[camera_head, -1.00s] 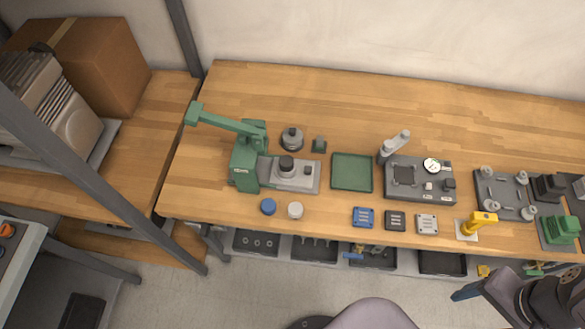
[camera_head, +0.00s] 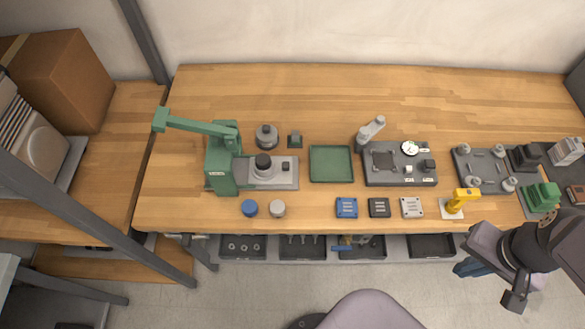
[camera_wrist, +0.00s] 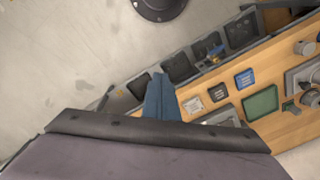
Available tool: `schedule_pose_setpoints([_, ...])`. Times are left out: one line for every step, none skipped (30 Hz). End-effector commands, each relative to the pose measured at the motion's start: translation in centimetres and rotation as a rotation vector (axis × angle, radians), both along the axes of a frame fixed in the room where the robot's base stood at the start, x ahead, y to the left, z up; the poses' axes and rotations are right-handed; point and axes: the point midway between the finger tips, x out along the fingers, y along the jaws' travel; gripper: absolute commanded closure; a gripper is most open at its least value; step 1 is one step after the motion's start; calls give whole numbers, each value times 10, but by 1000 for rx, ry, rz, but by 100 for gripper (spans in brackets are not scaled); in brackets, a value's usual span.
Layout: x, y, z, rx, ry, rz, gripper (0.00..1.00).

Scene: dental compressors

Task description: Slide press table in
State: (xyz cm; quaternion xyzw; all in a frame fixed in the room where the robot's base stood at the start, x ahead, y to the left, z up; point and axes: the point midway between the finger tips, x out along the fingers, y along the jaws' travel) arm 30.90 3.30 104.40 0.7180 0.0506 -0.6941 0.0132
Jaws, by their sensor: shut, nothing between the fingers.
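The green press (camera_head: 221,160) stands at the left part of the bench, its long lever reaching up to the left. Its grey press table (camera_head: 285,176) sticks out to the right of the press body, carrying a round part with a dark knob (camera_head: 263,162) and a small dark block. In the wrist view, part of the press table (camera_wrist: 300,77) shows at the right edge. My gripper (camera_head: 466,268) is at the lower right, off the bench's front edge and far from the press. Its blue fingers (camera_wrist: 160,98) are shut and empty in the wrist view.
A green tray (camera_head: 331,149) lies right of the press table. A blue cap (camera_head: 249,208) and a pale cap (camera_head: 278,208) sit in front of it. A dial-gauge plate (camera_head: 400,178) and yellow clamp (camera_head: 462,199) stand farther right. A stool (camera_head: 370,311) is in front. The bench's back is clear.

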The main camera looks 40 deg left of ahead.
Motion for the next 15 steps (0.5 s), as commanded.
schedule_pose_setpoints([11,16,-18,22,-13,41,100])
schedule_pose_setpoints([18,27,-22,38,-21,63,100])
schedule_pose_setpoints([26,42,-27,62,-33,98,100])
schedule_pose_setpoints([32,55,-31,80,-43,127,100])
schedule_pose_setpoints([38,69,-35,99,-51,158,100])
schedule_pose_setpoints([45,88,-39,128,-63,199,100])
schedule_pose_setpoints([50,103,-42,151,-71,230,100])
schedule_pose_setpoints([54,119,-44,174,-81,262,100])
schedule_pose_setpoints([57,139,-48,204,-91,305,100])
schedule_pose_setpoints([60,155,-49,228,-100,337,100])
schedule_pose_setpoints([61,171,-51,251,-108,371,100])
schedule_pose_setpoints([62,193,-53,284,-117,415,100])
schedule_pose_setpoints([62,208,-54,308,-126,449,100])
schedule_pose_setpoints([61,224,-55,333,-132,480,100])
schedule_pose_setpoints([59,244,-55,364,-139,523,100])
